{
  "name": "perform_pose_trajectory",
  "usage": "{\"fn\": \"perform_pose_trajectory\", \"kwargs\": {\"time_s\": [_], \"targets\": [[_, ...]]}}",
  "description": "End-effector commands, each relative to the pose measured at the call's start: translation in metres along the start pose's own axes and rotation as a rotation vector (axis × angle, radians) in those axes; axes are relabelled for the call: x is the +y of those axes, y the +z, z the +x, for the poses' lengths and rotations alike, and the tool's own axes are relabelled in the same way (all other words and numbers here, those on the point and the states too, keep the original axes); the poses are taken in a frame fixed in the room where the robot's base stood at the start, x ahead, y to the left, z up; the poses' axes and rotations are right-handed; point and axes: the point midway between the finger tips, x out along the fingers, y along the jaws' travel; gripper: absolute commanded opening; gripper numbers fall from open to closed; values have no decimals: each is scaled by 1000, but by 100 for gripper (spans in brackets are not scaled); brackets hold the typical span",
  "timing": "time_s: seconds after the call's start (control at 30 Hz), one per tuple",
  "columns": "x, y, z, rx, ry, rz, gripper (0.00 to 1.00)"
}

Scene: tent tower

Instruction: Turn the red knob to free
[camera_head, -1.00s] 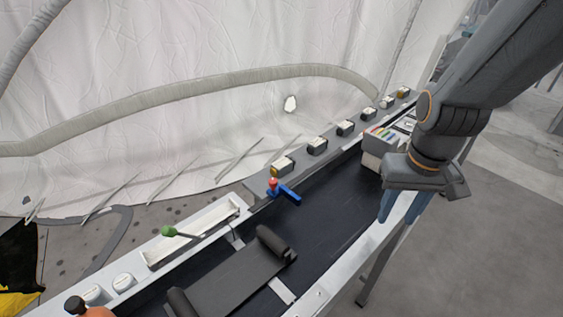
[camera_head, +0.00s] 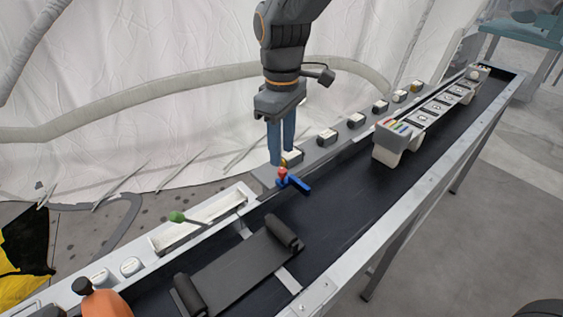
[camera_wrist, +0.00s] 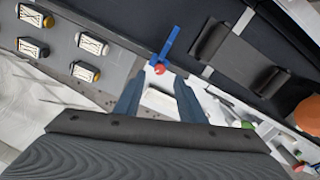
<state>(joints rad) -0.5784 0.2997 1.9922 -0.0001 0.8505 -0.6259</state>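The red knob (camera_head: 283,172) is a small red piece beside a blue lever (camera_head: 298,184) on the far rim of the black conveyor trough. In the wrist view the red knob (camera_wrist: 159,69) shows just beyond my fingertips, roughly centred between them, with the blue lever (camera_wrist: 169,44) extending past it. My gripper (camera_head: 281,162) points down over the knob, its blue fingers close to it in the head view. In the wrist view my gripper (camera_wrist: 158,80) has its fingers apart with nothing held between them. Whether a fingertip touches the knob I cannot tell.
Several labelled boxes (camera_head: 327,136) line the rim to the right. A green-tipped lever (camera_head: 177,217) stands to the left by a white tray. A white block with coloured strips (camera_head: 392,138) sits across the trough. A dark roller frame (camera_head: 235,275) lies in front.

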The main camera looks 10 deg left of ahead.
Motion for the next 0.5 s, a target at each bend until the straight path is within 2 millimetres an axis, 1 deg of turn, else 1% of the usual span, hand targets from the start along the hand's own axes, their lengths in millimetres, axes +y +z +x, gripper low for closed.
{"fn": "perform_pose_trajectory", "kwargs": {"time_s": [0.03,0.1,0.3,0.5], "targets": [[-1,1,9,-4,-3,1,36],[-1,1,20,-3,-2,2,36],[0,1,44,-2,-1,3,36],[0,1,52,0,0,3,36]]}}
